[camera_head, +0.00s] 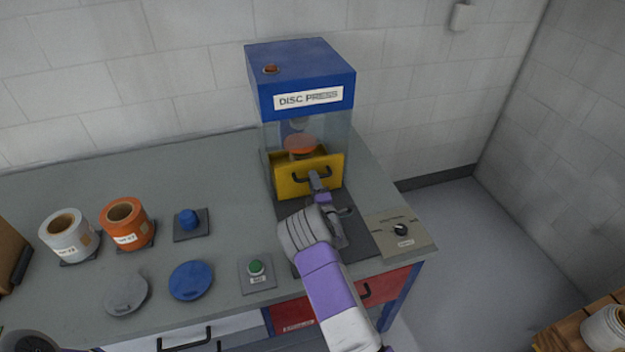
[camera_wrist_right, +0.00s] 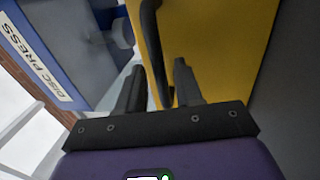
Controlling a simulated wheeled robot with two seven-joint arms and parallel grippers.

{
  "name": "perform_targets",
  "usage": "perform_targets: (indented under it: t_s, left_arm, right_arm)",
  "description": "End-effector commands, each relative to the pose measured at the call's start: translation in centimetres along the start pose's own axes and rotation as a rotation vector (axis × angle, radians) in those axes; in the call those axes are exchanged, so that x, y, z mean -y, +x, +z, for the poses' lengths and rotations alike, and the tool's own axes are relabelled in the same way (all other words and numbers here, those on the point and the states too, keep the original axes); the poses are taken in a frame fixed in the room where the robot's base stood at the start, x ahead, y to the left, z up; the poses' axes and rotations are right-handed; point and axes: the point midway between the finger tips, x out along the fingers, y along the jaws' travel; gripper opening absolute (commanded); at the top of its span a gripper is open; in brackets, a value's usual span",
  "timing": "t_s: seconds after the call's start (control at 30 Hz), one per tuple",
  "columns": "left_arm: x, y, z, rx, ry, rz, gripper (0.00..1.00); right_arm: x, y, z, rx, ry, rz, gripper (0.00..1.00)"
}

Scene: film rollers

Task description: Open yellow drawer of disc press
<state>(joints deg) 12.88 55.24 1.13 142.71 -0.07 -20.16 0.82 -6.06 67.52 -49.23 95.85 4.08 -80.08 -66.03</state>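The disc press (camera_head: 305,80) stands at the back of the grey bench, blue on top with clear walls. Its yellow drawer (camera_head: 290,187) is low in its front and stands partly out, with some of its inside showing behind the front panel. The drawer has a dark bar handle (camera_wrist_right: 153,45). My right gripper (camera_head: 316,180) is at this handle. In the right wrist view the fingers (camera_wrist_right: 160,82) are apart, with the handle between them and a gap on the left finger's side. My left gripper does not show; only a part of my left arm is at the lower left.
An orange roll (camera_head: 124,224), a white roll (camera_head: 67,238), a blue knob on a pad (camera_head: 188,221) and grey and blue discs (camera_head: 191,280) lie on the left. A green button (camera_head: 256,268) and a dial panel (camera_head: 402,237) flank my right arm.

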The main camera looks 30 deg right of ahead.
Motion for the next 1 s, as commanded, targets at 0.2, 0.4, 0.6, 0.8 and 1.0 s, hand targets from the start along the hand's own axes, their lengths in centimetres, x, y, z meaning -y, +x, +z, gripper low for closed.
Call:
perform_targets:
  t_s: [0.2, 0.4, 0.6, 0.8, 1.0]
  left_arm:
    - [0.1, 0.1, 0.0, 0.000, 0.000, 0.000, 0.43]
    - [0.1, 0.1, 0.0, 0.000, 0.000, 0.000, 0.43]
    - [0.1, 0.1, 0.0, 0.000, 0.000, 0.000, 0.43]
    - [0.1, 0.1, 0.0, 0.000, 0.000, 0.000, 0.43]
    - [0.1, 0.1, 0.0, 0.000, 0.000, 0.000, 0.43]
  right_arm:
    - [0.1, 1.4, 0.0, 0.000, -0.001, -0.001, 0.35]
    - [0.1, 1.6, 0.0, 0.001, 0.000, -0.002, 0.35]
    - [0.1, 1.6, 0.0, 0.001, 0.000, -0.001, 0.15]
    - [0.1, 1.6, 0.0, 0.001, 0.000, -0.001, 0.00]
    - [0.1, 1.5, 0.0, 0.000, 0.000, -0.001, 0.00]
